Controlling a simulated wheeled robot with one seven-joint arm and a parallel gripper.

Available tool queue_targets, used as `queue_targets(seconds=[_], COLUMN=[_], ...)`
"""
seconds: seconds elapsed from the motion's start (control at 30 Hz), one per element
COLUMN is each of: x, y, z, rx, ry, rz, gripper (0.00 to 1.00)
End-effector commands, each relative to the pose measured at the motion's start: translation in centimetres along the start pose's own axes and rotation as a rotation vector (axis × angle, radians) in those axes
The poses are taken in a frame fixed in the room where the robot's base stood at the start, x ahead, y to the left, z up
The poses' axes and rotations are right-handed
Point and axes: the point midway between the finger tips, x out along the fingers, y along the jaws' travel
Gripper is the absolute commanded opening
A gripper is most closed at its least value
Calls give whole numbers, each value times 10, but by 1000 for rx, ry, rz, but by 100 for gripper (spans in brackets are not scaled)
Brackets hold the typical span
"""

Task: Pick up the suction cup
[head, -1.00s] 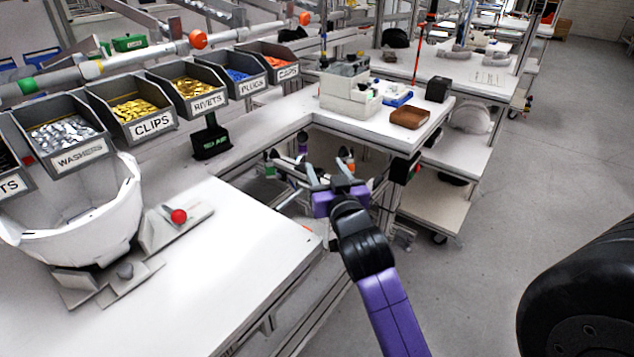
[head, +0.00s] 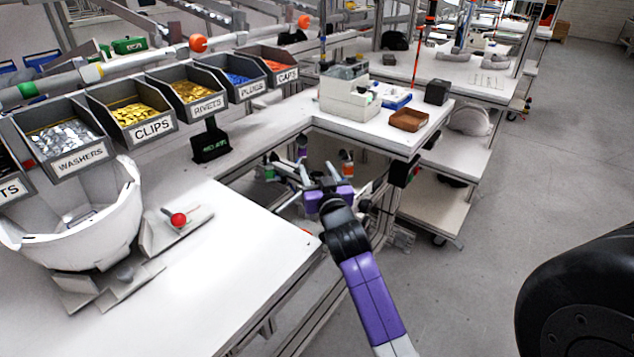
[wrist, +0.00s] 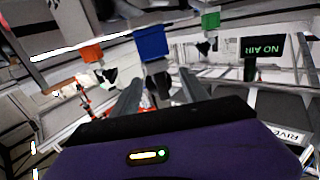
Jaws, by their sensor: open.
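Several small dark cup-like pieces with coloured blocks hang in a row in the wrist view: one under an orange block (wrist: 92,53), one under a blue block (wrist: 150,43), one under a green block (wrist: 210,20). These look like suction cups; I cannot tell which one the task means. In the head view the green block (head: 269,173) and orange block (head: 347,169) show beyond the near bench's corner. My gripper (head: 312,172) is open and empty, close in front of the row. In the wrist view its two fingers (wrist: 160,88) point towards the blue-block piece, apart from it.
The near white bench (head: 230,250) carries a white helmet shell (head: 75,225) and a fixture with a red knob (head: 178,219). Labelled bins (head: 130,112) line its back. A black NO AIR sign (head: 210,142) stands behind. A brown tray (head: 408,120) sits on the far bench.

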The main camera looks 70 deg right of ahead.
Motion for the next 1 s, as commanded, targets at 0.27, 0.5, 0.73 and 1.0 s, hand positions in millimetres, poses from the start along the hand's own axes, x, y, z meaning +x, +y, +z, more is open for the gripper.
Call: queue_targets(seconds=[0.27, 0.5, 0.73, 1.0], x=[1, 0, 0, 1], y=[0, 0, 0, -1], z=[1, 0, 0, -16], rx=[0, 0, 0, 1], ry=[-1, -1, 0, 3], rz=[-1, -1, -1, -2], gripper=[43, 0, 0, 0])
